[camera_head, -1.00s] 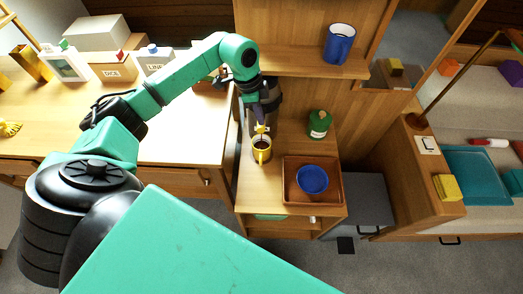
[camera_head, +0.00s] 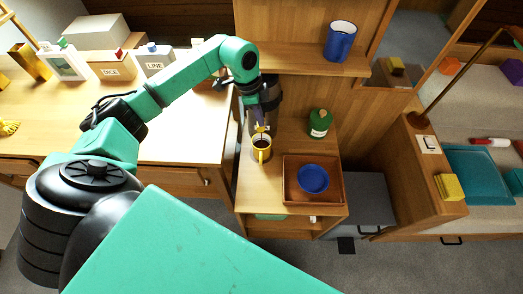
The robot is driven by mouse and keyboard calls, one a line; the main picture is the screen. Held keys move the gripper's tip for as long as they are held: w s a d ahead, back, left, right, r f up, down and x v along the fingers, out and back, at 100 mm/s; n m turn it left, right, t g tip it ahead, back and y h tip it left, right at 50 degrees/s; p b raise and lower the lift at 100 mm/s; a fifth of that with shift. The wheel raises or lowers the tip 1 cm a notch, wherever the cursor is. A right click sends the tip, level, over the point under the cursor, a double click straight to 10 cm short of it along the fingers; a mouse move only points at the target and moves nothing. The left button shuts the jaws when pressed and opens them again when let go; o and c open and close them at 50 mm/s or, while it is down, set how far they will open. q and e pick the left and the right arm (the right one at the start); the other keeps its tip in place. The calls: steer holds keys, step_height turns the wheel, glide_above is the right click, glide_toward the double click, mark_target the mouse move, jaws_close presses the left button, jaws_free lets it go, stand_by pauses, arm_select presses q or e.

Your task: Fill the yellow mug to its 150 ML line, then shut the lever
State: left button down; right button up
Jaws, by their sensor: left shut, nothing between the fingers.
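The yellow mug (camera_head: 262,154) stands upright on the small wooden cabinet top, with dark liquid inside. The level against its line is too small to read. Behind it stands a dark dispenser (camera_head: 273,92), mostly hidden by my left arm. My left gripper (camera_head: 259,128) is just above and behind the mug, at the front of the dispenser, shut with nothing in it. The lever and spout there are too small and covered to tell apart clearly. My right gripper does not show.
Right of the mug are a wooden tray (camera_head: 289,197) with a blue bowl (camera_head: 313,179) and a green canister (camera_head: 319,123).

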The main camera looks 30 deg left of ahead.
arm_select(q)
steer(key=shift+f, duration=0.55)
step_height(320, 180, up, 7)
steer(key=p, duration=0.6)
steer(key=shift+r, duration=0.15)
